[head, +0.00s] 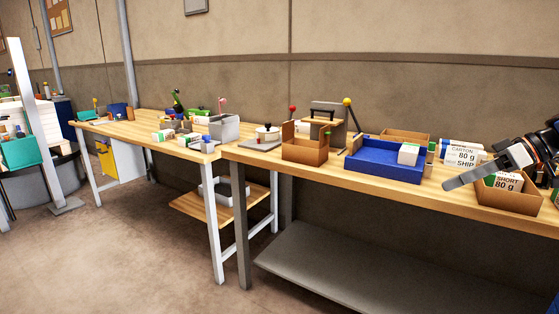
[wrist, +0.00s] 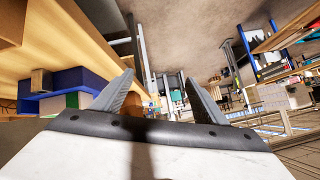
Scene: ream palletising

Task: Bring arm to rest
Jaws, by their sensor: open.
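My gripper (head: 484,171) is at the right of the head view, in front of and above the right end of the workbench. The wrist view is tilted and looks along the bench front into the room. The rest of my arm is cut off at the right edge of the head view.
The wooden bench (head: 330,172) holds a blue tray (head: 385,176) with a white-and-green ream (head: 408,154), a CARTON 80 g SHIP box (head: 460,156) and an open brown box (head: 304,149). A grey lower shelf (head: 340,270) lies beneath. The floor (head: 120,250) at front left is clear.

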